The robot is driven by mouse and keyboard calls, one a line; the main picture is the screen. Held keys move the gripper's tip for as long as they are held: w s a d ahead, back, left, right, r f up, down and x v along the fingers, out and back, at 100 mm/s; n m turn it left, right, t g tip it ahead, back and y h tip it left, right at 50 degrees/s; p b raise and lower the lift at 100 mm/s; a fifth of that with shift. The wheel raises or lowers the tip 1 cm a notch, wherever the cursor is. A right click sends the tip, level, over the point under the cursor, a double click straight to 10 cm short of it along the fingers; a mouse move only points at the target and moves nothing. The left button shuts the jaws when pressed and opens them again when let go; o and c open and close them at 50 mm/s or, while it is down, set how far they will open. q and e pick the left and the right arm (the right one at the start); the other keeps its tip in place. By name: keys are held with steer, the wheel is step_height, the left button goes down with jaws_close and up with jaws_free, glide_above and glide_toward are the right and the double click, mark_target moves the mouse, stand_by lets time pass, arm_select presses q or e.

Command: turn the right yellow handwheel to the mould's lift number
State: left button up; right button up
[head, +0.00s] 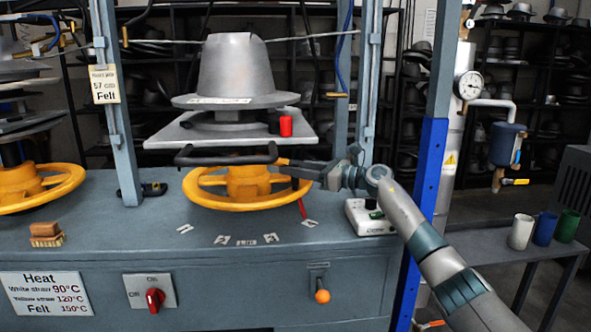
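The right yellow handwheel (205,198) lies flat on the grey bench under the press plate (185,133). A grey hat-shaped mould (230,65) stands on that plate; the white label on its brim (220,101) is too small to read. Several white number marks (222,239) lie in an arc on the bench before the wheel, too small to read surely. A red pointer (302,208) sits at the wheel's right front. My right gripper (284,163) is at the wheel's right rear rim, under the plate; whether it grips is unclear. My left gripper is out of view.
A dark bar handle (225,158) runs below the plate's front edge. A red cup (286,126) stands on the plate. A white box (370,217) is beside my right forearm. Another yellow handwheel (40,187) is at left. A tag (104,84) reads 57 cm Felt.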

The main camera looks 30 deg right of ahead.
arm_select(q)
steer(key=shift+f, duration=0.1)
arm_select(e)
steer(key=shift+s+f, duration=0.1)
